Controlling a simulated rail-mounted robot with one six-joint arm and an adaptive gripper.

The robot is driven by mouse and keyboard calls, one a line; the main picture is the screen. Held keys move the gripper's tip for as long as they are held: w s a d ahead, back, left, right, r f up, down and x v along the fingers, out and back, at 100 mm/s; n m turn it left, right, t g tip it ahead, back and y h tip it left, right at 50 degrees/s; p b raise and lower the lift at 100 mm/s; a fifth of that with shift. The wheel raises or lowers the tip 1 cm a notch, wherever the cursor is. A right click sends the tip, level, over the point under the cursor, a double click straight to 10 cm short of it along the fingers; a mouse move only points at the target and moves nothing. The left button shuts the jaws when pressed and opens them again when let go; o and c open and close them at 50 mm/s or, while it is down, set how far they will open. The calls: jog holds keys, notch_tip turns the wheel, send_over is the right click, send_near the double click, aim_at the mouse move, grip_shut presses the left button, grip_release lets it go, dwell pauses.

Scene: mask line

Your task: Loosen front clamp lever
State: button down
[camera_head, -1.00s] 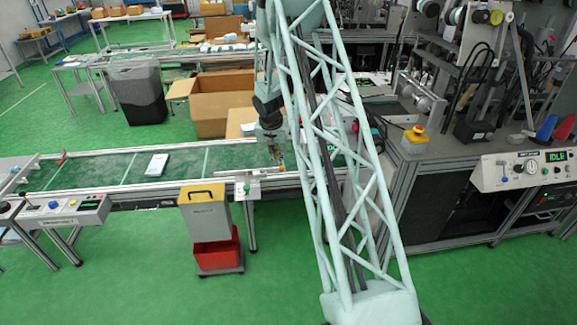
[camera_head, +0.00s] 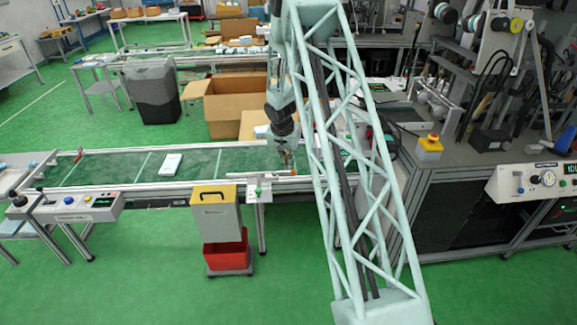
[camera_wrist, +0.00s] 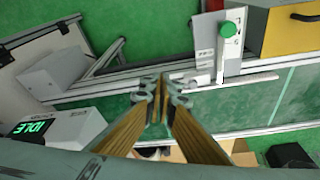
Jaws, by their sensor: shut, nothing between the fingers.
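A pale bracket plate (camera_head: 255,195) with a green knob (camera_head: 258,191) stands at the front rail of the green conveyor. In the wrist view the plate (camera_wrist: 232,60) and its round green knob (camera_wrist: 228,28) are at the upper right. I cannot tell for sure which part is the front clamp lever. My gripper (camera_head: 287,160) is over the conveyor near its front edge, right of and behind the knob. In the wrist view its fingertips (camera_wrist: 163,88) are together with nothing between them, left of and below the plate, apart from the knob.
The conveyor (camera_head: 110,168) carries a white packet (camera_head: 170,163). A yellow-topped box (camera_head: 213,205) and red bin (camera_head: 227,250) stand in front. A control box (camera_head: 75,205) is at left. Cardboard boxes (camera_head: 235,105) are behind, and a machine bench (camera_head: 460,165) is at right. Green floor in front is free.

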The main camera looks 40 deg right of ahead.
jog(key=shift+w+d+f, duration=0.6)
jog(key=shift+d+f, duration=0.3)
jog(key=shift+f, duration=0.65)
jog(key=shift+w+d+f, duration=0.65)
jog(key=shift+d+f, duration=0.25)
jog(key=shift+f, duration=0.7)
jog(key=shift+w+d+f, duration=0.6)
jog(key=shift+d+f, duration=0.3)
jog(key=shift+f, duration=0.65)
jog(key=shift+d+b, duration=0.1)
jog(key=shift+b, duration=0.2)
jog(key=shift+w+d+b, duration=0.45)
jog(key=shift+d+b, duration=0.25)
jog(key=shift+b, duration=0.25)
jog(key=shift+s+a+b, duration=0.3)
jog(key=shift+a+b, duration=0.4)
jog(key=shift+b, duration=0.3)
jog(key=shift+s+a, duration=0.1)
jog(key=b, duration=0.2)
send_near(293, 172)
jog(key=s+a+r, duration=0.3)
jog(key=s+a, duration=0.1)
jog(key=shift+a, duration=0.2)
